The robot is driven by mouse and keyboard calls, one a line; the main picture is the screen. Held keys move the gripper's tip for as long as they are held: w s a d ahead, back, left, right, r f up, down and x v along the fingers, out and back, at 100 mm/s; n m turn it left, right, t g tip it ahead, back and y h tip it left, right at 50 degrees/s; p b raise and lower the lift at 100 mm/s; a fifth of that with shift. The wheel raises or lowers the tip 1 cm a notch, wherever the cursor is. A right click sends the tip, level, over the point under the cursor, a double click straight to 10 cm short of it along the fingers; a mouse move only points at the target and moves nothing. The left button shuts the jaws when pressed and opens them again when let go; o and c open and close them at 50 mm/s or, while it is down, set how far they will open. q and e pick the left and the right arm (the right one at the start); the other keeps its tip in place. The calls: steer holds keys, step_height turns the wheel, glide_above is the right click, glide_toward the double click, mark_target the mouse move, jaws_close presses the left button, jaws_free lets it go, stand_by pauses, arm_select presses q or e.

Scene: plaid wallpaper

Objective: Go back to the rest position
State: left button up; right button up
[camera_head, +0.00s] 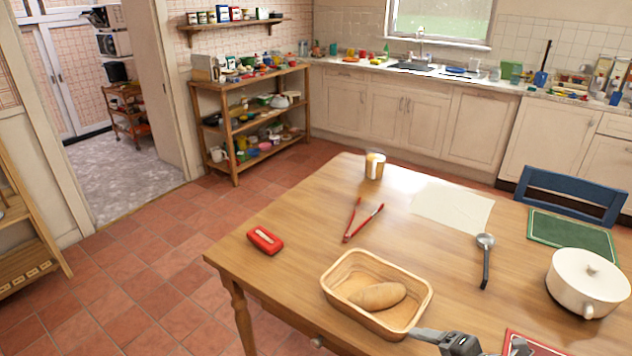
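Dark grey parts of my own arms or grippers show at the bottom edge, right of centre. One grey piece (447,341) reaches left to the lower right corner of a wooden basket (347,258). I cannot tell whether it touches the basket or only overlaps it in the picture. Another dark piece (520,347) shows to its right, over a red-edged item. The frame cuts both off, so I cannot tell which arm each belongs to or whether any fingers are open. A bread loaf (378,296) lies in the basket on the wooden table (310,215).
Red-handled tongs (362,224), a red case (265,240), a cup (375,165), a paper sheet (452,207), a ladle (485,258), a green mat (572,236) and a white pot (588,283) are on the table. A blue chair (570,186) stands behind. The tiled floor at left is clear.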

steer(key=s+d+f+m+g+h, duration=0.2)
steer(key=s+d+f+m+h, duration=0.1)
steer(key=s+m, duration=0.5)
steer(key=s+d+f+m+g+h, duration=0.1)
steer(key=s+d+f+m+h, duration=0.15)
steer(key=s+m, duration=0.55)
steer(key=s+d+f+m+g+h, duration=0.25)
steer(key=s+d+m, duration=0.2)
steer(key=m, duration=0.55)
step_height(320, 180, down, 27)
steer(key=d, duration=0.1)
arm_select(q)
steer(key=shift+w, duration=0.45)
arm_select(e)
steer(key=s+a+f+g, duration=0.1)
steer(key=s+f, duration=1.3)
steer(key=s, duration=0.1)
steer(key=shift+s+a+g+y, duration=0.15)
steer(key=shift+s+g+y, duration=0.05)
steer(key=shift+g+y, duration=0.15)
